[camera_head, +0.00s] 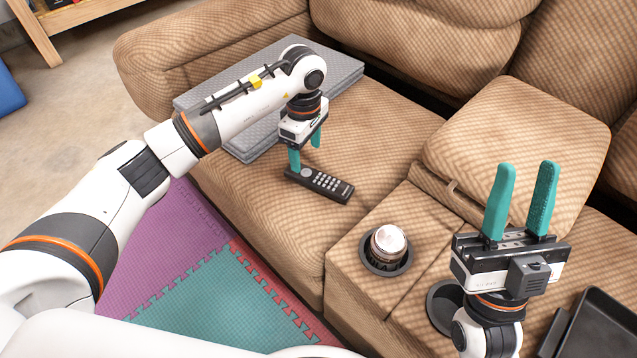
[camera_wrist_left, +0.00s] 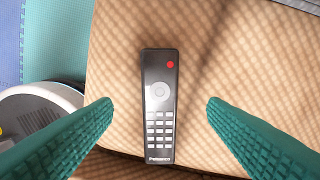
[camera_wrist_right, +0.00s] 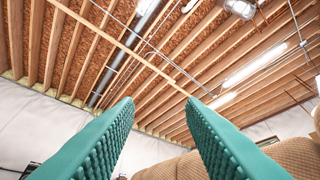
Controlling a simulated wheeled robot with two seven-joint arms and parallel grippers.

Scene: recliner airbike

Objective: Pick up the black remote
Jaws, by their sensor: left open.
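The black remote (camera_head: 328,187) lies flat, buttons up, on the tan sofa seat (camera_head: 378,130). In the left wrist view the remote (camera_wrist_left: 159,115) lies between the two fingers, with clear space on both sides. My left gripper (camera_head: 305,155) is open and points down just above the remote's left end in the head view. It does not visibly touch the remote. My right gripper (camera_head: 520,200) is open and empty, with its fingers pointing up, over the right side of the sofa.
Grey folded pads (camera_head: 330,62) lie on the seat behind my left gripper. A can-like object (camera_head: 388,243) stands in the console's cup holder (camera_head: 365,262). A black tray (camera_head: 600,330) is at lower right. Foam mats (camera_head: 215,310) cover the floor in front.

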